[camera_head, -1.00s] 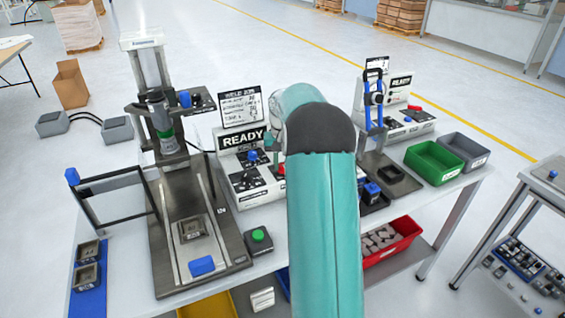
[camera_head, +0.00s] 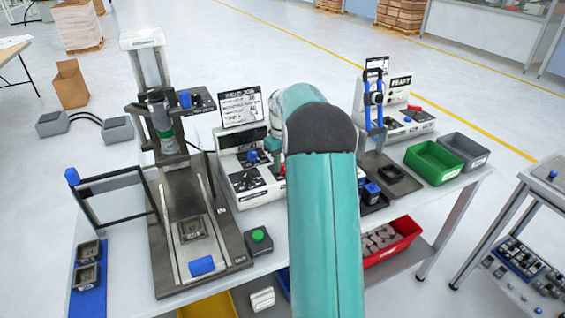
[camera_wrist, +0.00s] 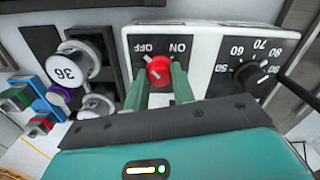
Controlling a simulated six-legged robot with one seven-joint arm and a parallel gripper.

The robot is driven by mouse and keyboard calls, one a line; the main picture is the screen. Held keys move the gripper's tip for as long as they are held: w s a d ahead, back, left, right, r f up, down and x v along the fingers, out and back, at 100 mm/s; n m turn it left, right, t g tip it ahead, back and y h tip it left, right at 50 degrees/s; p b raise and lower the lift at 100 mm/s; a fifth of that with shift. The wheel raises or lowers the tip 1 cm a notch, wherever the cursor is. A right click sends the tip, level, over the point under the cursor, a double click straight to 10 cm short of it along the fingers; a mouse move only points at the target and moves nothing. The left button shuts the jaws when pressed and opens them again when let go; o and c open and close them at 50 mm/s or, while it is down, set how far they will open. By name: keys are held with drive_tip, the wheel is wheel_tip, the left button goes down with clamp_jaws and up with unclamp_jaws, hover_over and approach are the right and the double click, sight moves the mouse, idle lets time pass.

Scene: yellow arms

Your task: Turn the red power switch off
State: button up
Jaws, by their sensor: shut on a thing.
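The red power switch (camera_wrist: 160,68) is a round red knob on a dark plate marked ON and OFF, whose letters appear upside down in the wrist view. My gripper (camera_wrist: 159,82) has its two green fingers on either side of the knob and is shut on it. The OFF mark is at the upper left of the knob and the ON mark at the upper right. A pale line shows on the knob. In the head view my teal arm hides the gripper and most of the switch.
In the wrist view, a dial (camera_wrist: 251,75) with numbers stands right of the switch, and a silver knob marked 36 (camera_wrist: 72,64) stands left. In the head view, a tall press (camera_head: 160,130) stands left of the welder panel and a green bin (camera_head: 434,160) right.

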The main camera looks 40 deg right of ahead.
idle(0.3)
drive_tip(key=o, duration=1)
drive_tip(key=shift+r, duration=0.1)
wheel_tip(320, 180, up, 14)
drive_tip(key=shift+f, duration=0.2)
